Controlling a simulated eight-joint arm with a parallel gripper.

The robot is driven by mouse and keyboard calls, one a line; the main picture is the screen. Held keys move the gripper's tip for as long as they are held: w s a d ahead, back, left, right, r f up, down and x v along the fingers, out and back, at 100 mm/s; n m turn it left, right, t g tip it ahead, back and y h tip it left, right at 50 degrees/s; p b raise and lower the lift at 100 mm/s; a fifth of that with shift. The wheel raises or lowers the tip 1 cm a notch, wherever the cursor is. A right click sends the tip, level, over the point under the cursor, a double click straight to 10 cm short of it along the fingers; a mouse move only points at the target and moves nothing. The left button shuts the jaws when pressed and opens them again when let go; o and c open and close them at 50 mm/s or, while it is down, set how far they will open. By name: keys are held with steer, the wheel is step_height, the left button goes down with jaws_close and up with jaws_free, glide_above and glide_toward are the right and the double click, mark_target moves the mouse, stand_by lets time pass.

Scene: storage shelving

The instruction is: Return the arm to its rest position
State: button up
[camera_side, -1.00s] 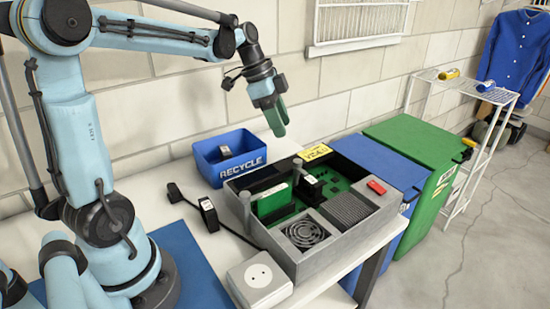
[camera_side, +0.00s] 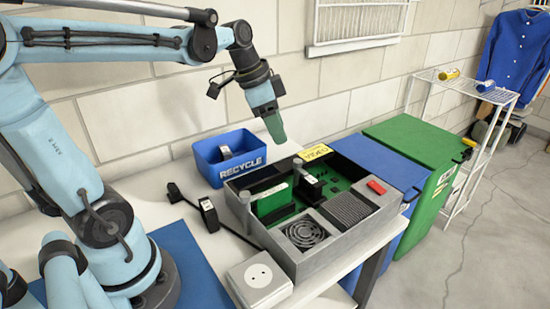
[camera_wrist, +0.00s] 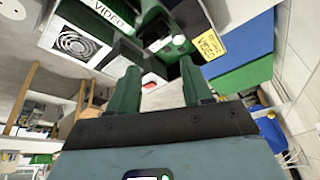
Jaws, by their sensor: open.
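My gripper (camera_side: 276,127) hangs in the air above the back edge of the grey equipment box, with its green fingers pointing down. In the wrist view my gripper (camera_wrist: 160,85) has its two green fingers apart with nothing between them. My arm reaches from the left, its upper links raised and bent at the elbow.
Below is an open grey box (camera_side: 258,233) with green boards and a fan. A blue RECYCLE bin (camera_side: 228,178) stands behind it on the white table. A white socket box (camera_side: 259,282) is in front. Blue and green large bins (camera_side: 415,150) stand to the right.

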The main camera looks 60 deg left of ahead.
steer(key=s+d+f+n+t+y, duration=0.1)
steer(key=s+d+f+n+t, duration=0.2)
steer(key=s+d+n, duration=0.3)
steer(key=shift+s+f+y, duration=0.3)
steer(key=shift+f+y, duration=0.1)
steer(key=shift+f, duration=0.5)
